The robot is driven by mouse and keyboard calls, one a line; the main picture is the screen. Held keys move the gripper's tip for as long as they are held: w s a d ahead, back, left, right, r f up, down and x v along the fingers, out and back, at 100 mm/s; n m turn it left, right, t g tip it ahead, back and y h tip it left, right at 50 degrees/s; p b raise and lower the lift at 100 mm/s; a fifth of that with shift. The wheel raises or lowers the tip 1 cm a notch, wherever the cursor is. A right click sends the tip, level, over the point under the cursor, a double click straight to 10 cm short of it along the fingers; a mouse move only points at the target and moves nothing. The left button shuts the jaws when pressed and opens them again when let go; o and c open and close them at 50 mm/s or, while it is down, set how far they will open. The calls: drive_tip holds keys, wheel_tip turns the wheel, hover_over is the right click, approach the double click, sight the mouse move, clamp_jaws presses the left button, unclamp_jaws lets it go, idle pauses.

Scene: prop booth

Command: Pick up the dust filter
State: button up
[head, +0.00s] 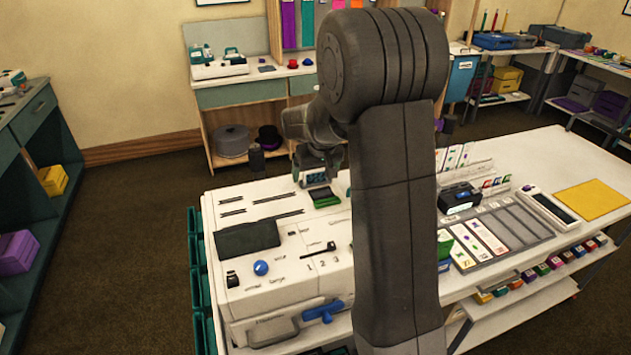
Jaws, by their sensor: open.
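My gripper (318,176) hangs low over the back of the white machine (262,292), at the far end of my arm. It is open. A small dark panel with a green frame (326,198) lies on the machine's top just below and right of the gripper, and may be the dust filter; I cannot tell for certain. A teal and dark piece shows right at the fingertips, too small to tell apart from the gripper. My arm hides the area to the right of the green-framed piece.
The machine's top bears a dark flap (246,239), a blue knob (261,268) and a black lever (318,252). A card tray (480,238), a black device (460,197) and a yellow sheet (591,200) lie on the table's right. Dark floor is free at left.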

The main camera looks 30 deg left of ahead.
drive_tip(key=c, duration=0.8)
drive_tip(key=shift+o, duration=0.2)
wheel_tip(320, 180, up, 10)
drive_tip(key=shift+r+b, duration=0.1)
drive_tip(key=shift+b, duration=0.75)
